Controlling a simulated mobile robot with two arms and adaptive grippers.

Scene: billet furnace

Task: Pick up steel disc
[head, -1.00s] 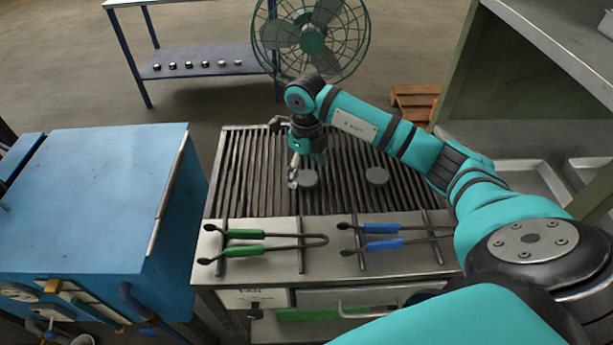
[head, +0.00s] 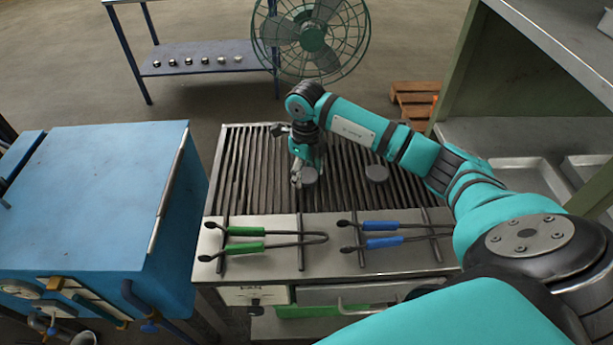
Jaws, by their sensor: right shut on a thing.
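A grey steel disc (head: 309,175) is at the jaws of my right gripper (head: 302,178), over the ribbed top of the table. The gripper points down and is shut on this disc; whether the disc is clear of the ribs is hard to tell. My left gripper is not in view.
The ribbed table's front ledge (head: 285,263) holds green-handled tongs (head: 246,231) and blue-handled tongs (head: 382,226). A blue furnace box (head: 85,195) stands at the left. A fan (head: 313,36) and a blue table (head: 203,60) with several small pieces stand behind. Shelving with trays (head: 535,180) is at the right.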

